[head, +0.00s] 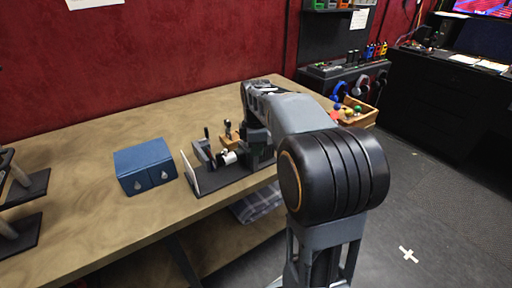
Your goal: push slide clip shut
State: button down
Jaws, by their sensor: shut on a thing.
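A small device with a black base plate (216,179) stands near the front edge of the wooden table. It carries a white upright card, a grey angled part (204,153), a dark knobbed lever (228,129) and a white cylinder (229,157). I cannot single out the slide clip among these parts. My gripper (256,147) points down at the right end of the device, partly hidden by my arm. It is shut on a part there, but its fingertips and that part are too small and covered to make out.
A blue box (145,166) with two drop-shaped marks stands left of the device. Dark stands (25,190) are at the far left. The table (105,150) is clear behind the box.

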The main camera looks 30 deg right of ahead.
jog(key=shift+w+a+r+p, duration=0.1)
jog(key=shift+w+r+p, duration=0.1)
jog(key=shift+w+p, duration=0.55)
jog(key=shift+w+f, duration=0.1)
jog(key=shift+w, duration=0.05)
jog(key=c, duration=1.1)
grip_release()
jog(key=shift+c, duration=0.2)
jog(key=shift+f, duration=0.1)
